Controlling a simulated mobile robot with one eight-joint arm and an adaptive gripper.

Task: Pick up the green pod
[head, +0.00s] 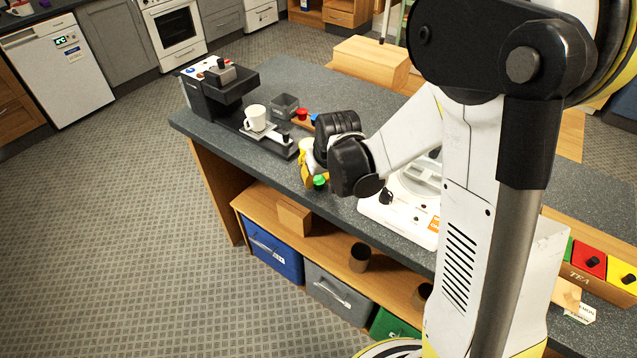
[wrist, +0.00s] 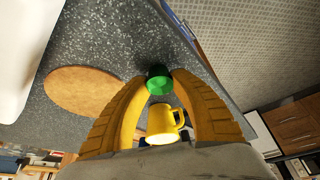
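The green pod (wrist: 159,84) shows bright green with a black part, between the tips of my gripper's two yellow fingers (wrist: 160,79) in the wrist view. The fingertips lie close along both sides of it; I cannot tell whether they press on it. In the head view the green pod (head: 320,180) is by the front edge of the dark counter (head: 280,165), beside my gripper (head: 307,172). One finger is largely hidden there by the black wrist. I cannot tell whether the pod rests on the counter or is lifted.
A black coffee machine (head: 225,95) stands at the counter's left end, with a white mug (head: 256,118) on it. A red pod (head: 302,113) is behind my gripper. A yellow mug (wrist: 162,125) and a round wooden board (wrist: 90,92) show in the wrist view.

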